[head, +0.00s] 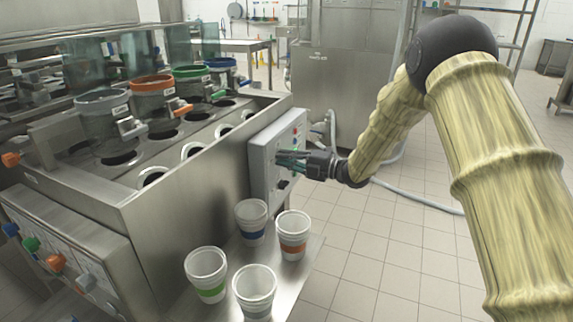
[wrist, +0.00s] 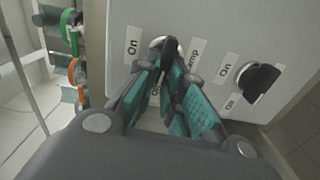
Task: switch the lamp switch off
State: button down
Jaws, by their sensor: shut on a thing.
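The grey control panel (head: 264,160) is fixed to the end of the steel machine. My gripper (head: 292,160) is at the panel's face, coming from the right. In the wrist view my gripper (wrist: 170,75) has its teal-padded fingers closed on the lamp switch (wrist: 169,46), a black knob on a round silver base. Only the knob's upper end shows; the fingers hide the rest. An "On" label (wrist: 133,45) is to its left. A label partly reading "amp" (wrist: 194,54) is to its right. Another label below is mostly hidden by the fingers.
A second black knob (wrist: 260,79) with its own labels sits close to the right of my fingers. Several paper cups, one with an orange band (head: 293,245), stand on a steel shelf (head: 300,272) below the panel. The floor to the right is open.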

jog(key=shift+n, duration=0.4)
jog(key=c, duration=1.5)
grip_release()
jog(key=shift+f, duration=0.1)
jog(key=v, duration=1.2)
